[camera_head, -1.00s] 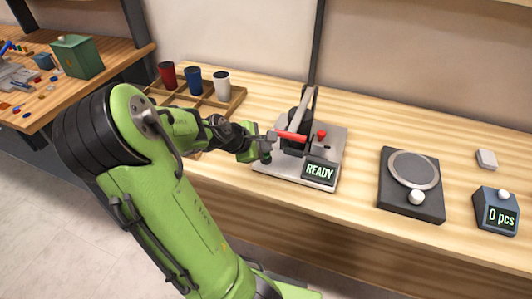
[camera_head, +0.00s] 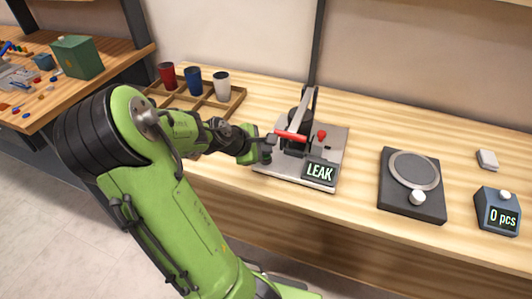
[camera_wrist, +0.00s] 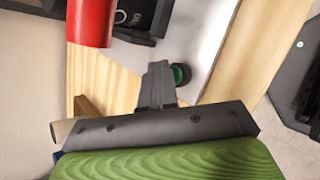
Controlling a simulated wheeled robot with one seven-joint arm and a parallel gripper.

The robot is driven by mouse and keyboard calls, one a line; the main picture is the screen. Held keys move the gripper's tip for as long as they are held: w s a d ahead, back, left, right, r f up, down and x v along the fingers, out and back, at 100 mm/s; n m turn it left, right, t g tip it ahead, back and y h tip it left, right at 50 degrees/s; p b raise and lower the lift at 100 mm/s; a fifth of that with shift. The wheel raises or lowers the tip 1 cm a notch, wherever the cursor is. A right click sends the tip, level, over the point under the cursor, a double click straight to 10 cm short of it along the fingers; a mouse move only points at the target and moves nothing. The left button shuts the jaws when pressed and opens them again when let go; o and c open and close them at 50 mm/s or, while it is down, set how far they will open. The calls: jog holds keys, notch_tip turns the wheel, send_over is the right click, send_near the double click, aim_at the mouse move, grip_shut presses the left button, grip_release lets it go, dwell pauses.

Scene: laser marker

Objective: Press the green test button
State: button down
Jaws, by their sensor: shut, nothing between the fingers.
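The test machine is a grey plate (camera_head: 333,150) with a black press that has a lever with a red grip (camera_head: 291,136). Its display (camera_head: 319,172) reads "LEAK". The green test button (camera_wrist: 181,74) sits in a dark collar near the plate's edge in the wrist view. My gripper (camera_wrist: 159,72) is shut and empty, its tips right beside the button and partly overlapping it in that view. I cannot tell whether they touch it. In the head view my gripper (camera_head: 268,148) is at the plate's left side and mostly hides the button.
The red grip (camera_wrist: 92,20) is close to my gripper in the wrist view. A red knob (camera_head: 321,134) stands on the machine. A wooden tray (camera_head: 226,106) with red, blue and white cups is behind left. A black scale (camera_head: 412,205) and a counter reading "0 pcs" (camera_head: 497,211) are right.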

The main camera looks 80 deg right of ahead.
jog(key=shift+r+p, duration=0.9)
notch_tip(320, 180, up, 5)
jog(key=p, duration=0.5)
dwell(0.5)
